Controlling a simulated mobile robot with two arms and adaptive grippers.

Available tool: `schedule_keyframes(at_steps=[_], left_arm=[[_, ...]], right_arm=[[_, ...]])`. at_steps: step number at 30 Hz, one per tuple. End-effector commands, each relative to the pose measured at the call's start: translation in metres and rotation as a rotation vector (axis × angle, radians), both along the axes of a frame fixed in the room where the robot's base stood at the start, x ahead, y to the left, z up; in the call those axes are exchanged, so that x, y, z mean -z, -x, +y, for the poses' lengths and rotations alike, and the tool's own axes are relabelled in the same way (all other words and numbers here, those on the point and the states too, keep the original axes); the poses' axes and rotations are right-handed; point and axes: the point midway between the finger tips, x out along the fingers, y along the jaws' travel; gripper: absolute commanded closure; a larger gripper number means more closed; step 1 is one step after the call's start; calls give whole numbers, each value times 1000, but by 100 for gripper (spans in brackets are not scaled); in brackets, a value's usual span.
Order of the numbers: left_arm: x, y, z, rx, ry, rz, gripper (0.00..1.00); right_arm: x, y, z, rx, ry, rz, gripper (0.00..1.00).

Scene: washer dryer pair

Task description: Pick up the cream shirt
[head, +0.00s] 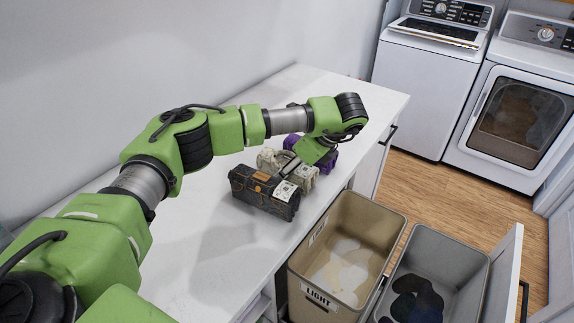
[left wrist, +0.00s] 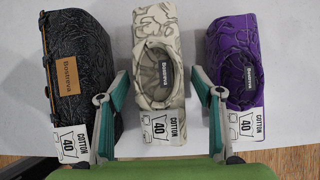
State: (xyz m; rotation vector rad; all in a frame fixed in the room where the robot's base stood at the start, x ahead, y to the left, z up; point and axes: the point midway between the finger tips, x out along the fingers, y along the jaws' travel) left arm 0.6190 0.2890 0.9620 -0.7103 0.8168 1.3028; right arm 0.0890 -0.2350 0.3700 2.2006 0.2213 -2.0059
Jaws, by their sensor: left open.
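The cream shirt (head: 301,180) lies folded on the white counter, between a dark shirt and a purple one. In the left wrist view the cream shirt (left wrist: 158,28) is in the middle, its round collar and a "COTTON 40" tag facing me. My left gripper (head: 291,168) is over the shirts and partly hides the cream one in the head view. In the left wrist view my left gripper (left wrist: 158,80) is open, with one finger on each side of the cream shirt. I cannot tell whether the fingers touch it. My right gripper is not in view.
The dark shirt (head: 262,194) and the purple shirt (left wrist: 236,50) flank the cream one closely. A beige bin (head: 385,212) marked "LIGHT" and a grey bin (head: 447,244), both holding clothes, stand below the counter edge. A washer (head: 422,85) and dryer (head: 520,115) stand behind.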

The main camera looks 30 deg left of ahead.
Motion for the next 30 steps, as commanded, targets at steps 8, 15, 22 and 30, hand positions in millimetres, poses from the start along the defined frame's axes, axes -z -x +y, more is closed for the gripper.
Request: schedule_keyframes(at_steps=[8,15,22,30], left_arm=[[18,-2,11,1,0,-1,40],[18,-2,11,1,0,-1,63],[17,-2,11,0,0,-2,87],[14,-2,11,0,0,-4,87]], right_arm=[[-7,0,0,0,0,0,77],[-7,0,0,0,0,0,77],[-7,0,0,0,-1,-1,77],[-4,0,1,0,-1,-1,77]])
